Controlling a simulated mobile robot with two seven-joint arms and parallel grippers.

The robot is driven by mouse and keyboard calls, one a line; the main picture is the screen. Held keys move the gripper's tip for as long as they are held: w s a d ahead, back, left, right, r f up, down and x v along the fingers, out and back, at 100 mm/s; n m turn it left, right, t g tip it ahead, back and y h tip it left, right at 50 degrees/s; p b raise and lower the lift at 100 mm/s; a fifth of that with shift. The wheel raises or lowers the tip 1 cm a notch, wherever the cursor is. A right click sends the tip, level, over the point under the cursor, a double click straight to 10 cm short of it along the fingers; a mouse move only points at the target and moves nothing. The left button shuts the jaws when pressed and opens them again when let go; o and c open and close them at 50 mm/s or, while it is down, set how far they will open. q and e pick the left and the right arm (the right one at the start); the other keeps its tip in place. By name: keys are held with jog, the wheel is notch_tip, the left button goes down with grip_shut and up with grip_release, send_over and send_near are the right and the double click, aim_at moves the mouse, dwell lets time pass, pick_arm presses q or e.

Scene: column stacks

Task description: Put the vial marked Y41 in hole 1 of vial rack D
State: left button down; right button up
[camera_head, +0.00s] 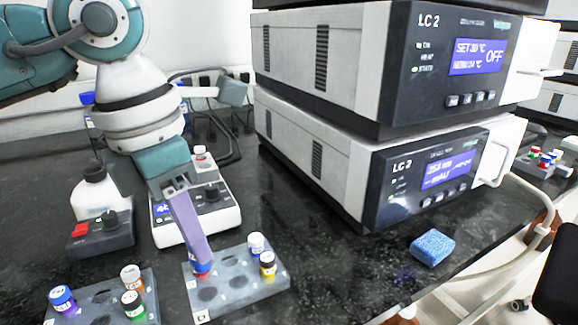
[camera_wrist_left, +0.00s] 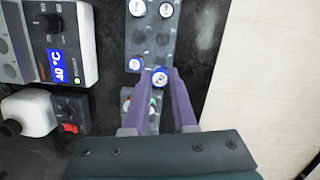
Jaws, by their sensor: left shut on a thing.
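My left gripper (camera_head: 200,262) points down over the left part of the grey vial rack marked D (camera_head: 260,285). Its purple fingers are shut on a blue-capped vial (camera_wrist_left: 160,77). I cannot read its label clearly, nor tell whether its base is in a hole or just above the rack. Rack D also holds a vial with a blue band (camera_head: 257,244) and one with a yellow band (camera_head: 267,264) at its right end. Empty dark holes show in the rack. My right gripper is not in view.
A second rack (camera_head: 100,311) with several vials stands to the left. A blue sponge (camera_head: 432,247) and stacked LC 2 units (camera_head: 335,165) are to the right.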

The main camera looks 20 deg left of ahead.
aim_at(198, 271)
pick_arm(q)
jog(key=shift+s+f, duration=0.1)
jog(key=shift+f, duration=0.1)
jog(key=shift+a+f+b, duration=0.1)
jog(key=shift+f+b, duration=0.7)
jog(key=shift+f, duration=0.05)
jog(key=shift+f+b, duration=0.75)
jog(key=shift+f, duration=0.15)
jog(key=shift+f+b, duration=0.7)
jog(key=shift+f, duration=0.05)
dwell(0.5)
jog(key=shift+f+b, duration=0.35)
jog(key=c, duration=0.7)
grip_release()
jog(key=o, duration=0.3)
